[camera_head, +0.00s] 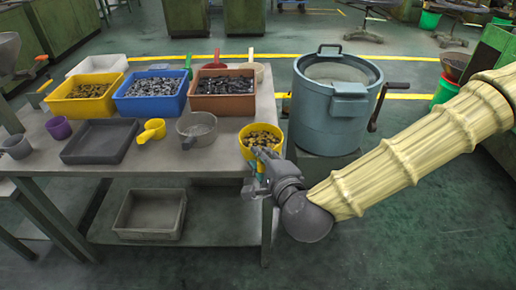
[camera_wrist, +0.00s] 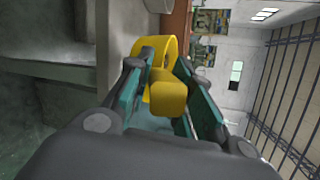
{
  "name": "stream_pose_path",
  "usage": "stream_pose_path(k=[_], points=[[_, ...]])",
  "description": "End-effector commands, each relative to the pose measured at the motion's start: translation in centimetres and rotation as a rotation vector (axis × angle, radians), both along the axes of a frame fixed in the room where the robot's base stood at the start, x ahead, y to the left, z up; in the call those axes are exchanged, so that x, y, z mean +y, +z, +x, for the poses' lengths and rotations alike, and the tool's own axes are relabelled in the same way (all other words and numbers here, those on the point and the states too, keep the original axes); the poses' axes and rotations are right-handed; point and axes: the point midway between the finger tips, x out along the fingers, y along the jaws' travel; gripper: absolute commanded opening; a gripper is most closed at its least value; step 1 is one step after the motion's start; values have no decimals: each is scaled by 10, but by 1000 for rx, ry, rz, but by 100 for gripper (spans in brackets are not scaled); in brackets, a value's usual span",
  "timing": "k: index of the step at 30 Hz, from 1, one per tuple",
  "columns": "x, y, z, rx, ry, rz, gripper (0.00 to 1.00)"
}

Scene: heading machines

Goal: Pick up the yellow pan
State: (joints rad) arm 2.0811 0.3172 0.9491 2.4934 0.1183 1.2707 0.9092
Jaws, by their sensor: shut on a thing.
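The yellow pan (camera_head: 247,153) is at the right front corner of the table and is filled with small metal parts. My gripper (camera_head: 262,172) reaches it from the front right. In the wrist view the pan's blocky yellow handle (camera_wrist: 168,98) lies between the two fingers of my gripper (camera_wrist: 163,75), which are shut on it. The pan's rounded body (camera_wrist: 139,46) shows just beyond the fingertips. I cannot tell whether the pan's base touches the table; my gripper hides part of it.
A grey pan (camera_head: 197,140) stands close left of the yellow pan, with a small yellow scoop (camera_head: 151,132) beyond it. A brown bin (camera_head: 222,104) of parts is behind. A large blue-grey drum (camera_head: 328,118) stands right of the table. Floor in front is clear.

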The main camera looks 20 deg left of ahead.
Motion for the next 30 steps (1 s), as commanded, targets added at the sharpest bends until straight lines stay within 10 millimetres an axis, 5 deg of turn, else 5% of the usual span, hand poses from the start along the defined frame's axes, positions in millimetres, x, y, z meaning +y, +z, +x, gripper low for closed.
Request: stream_pose_path(k=[30], points=[[-11,6,-21,-1,2,1,0]])
